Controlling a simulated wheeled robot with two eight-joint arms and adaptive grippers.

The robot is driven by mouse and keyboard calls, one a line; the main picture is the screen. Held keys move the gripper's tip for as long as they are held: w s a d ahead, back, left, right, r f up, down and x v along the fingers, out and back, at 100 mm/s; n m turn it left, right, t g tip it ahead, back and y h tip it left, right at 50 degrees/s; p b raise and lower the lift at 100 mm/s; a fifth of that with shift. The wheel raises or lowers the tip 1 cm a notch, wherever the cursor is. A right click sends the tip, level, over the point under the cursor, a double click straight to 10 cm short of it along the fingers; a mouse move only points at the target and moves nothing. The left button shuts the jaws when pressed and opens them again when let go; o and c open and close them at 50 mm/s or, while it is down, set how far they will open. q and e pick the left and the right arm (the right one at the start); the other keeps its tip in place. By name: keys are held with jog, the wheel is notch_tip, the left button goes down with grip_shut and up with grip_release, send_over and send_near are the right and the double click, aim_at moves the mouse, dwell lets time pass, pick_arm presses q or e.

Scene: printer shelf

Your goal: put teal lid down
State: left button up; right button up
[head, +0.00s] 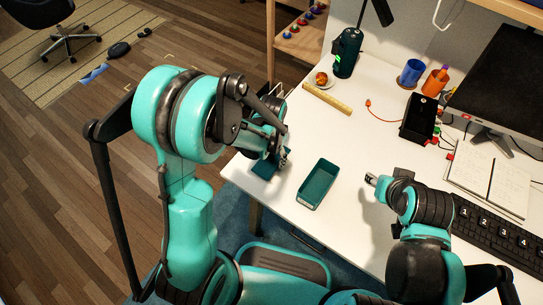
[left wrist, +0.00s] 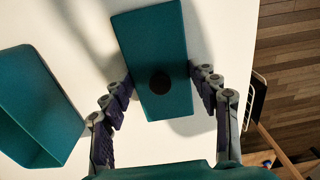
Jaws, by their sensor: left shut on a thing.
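The teal lid (left wrist: 152,45) is a flat rectangle with a dark round knob (left wrist: 160,82). My left gripper (left wrist: 161,88) is shut on it, with a finger at each long side. In the head view the lid (head: 264,168) is partly hidden by my left gripper (head: 279,158), near the desk's left edge. It casts a shadow; I cannot tell whether it touches the desk. The open teal box (head: 318,184) stands just right of the lid, apart from it; it also shows at the left in the left wrist view (left wrist: 38,105). My right gripper (head: 371,179) is right of the box, its fingers unclear.
The white desk (head: 345,135) is clear around the box. Behind are a wooden ruler (head: 327,98), a dark green bottle (head: 346,52) and cups (head: 411,72). A keyboard (head: 500,235), notebook (head: 490,175) and monitor (head: 510,85) fill the right side.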

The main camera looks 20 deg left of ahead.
pick_arm(q)
jog(key=o, duration=0.7)
jog(key=shift+f, duration=0.2)
jog(key=o, duration=0.4)
jog(key=shift+r, duration=0.15)
jog(key=shift+r+p, duration=0.3)
notch_tip(320, 180, up, 12)
jog(key=p, duration=0.5)
notch_tip(320, 180, up, 6)
jog(key=n+t, duration=0.1)
jog(key=t, duration=0.1)
send_over(264, 167)
jog(key=s+a+r+n+t, duration=0.3)
jog(key=s+r+t, duration=0.2)
jog(key=s, duration=0.2)
jog(key=shift+r, duration=0.2)
